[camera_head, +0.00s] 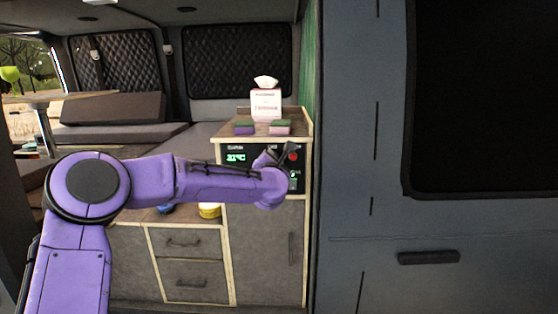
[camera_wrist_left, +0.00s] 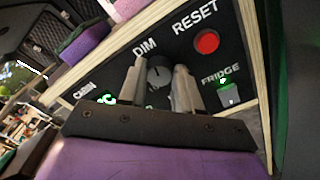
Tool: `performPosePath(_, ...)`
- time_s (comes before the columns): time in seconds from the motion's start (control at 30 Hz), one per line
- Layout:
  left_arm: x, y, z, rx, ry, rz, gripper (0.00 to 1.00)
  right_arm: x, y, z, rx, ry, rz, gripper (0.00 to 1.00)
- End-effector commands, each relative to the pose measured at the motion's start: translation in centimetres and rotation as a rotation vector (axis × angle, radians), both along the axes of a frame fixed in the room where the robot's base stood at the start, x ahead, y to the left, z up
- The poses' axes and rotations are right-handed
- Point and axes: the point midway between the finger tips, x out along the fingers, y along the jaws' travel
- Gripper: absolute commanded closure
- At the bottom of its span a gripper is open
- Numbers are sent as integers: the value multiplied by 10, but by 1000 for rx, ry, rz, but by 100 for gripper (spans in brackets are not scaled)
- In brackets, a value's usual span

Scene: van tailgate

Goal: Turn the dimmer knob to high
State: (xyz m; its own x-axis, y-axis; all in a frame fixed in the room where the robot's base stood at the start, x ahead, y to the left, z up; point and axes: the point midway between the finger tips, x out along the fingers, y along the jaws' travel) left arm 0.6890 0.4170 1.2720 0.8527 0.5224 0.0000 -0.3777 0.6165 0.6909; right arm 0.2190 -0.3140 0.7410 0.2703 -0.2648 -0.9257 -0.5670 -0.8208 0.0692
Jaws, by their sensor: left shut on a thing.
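The dimmer knob (camera_wrist_left: 158,74) is a dark round dial with a pale pointer mark, below the "DIM" label on a black control panel (camera_wrist_left: 228,62). In the left wrist view my left gripper (camera_wrist_left: 160,80) has one finger on each side of the knob and is shut on it. In the head view my purple left arm reaches to the panel (camera_head: 235,147) on the cabinet. The left gripper (camera_head: 282,154) is at the panel there, and my wrist and gripper hide the knob. My right gripper is not in view.
A red reset button (camera_wrist_left: 207,41) and a fridge switch (camera_wrist_left: 229,95) are right of the knob. A yellow object (camera_head: 209,210) is below my arm. The van's side wall (camera_head: 365,250) bounds the right.

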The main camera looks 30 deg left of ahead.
Motion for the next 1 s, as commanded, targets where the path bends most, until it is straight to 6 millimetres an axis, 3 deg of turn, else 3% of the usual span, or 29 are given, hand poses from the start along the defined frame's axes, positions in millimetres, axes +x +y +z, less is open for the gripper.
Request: performPosePath(1.0, 1, -1, 1, 824, 502, 2, 97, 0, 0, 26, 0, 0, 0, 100)
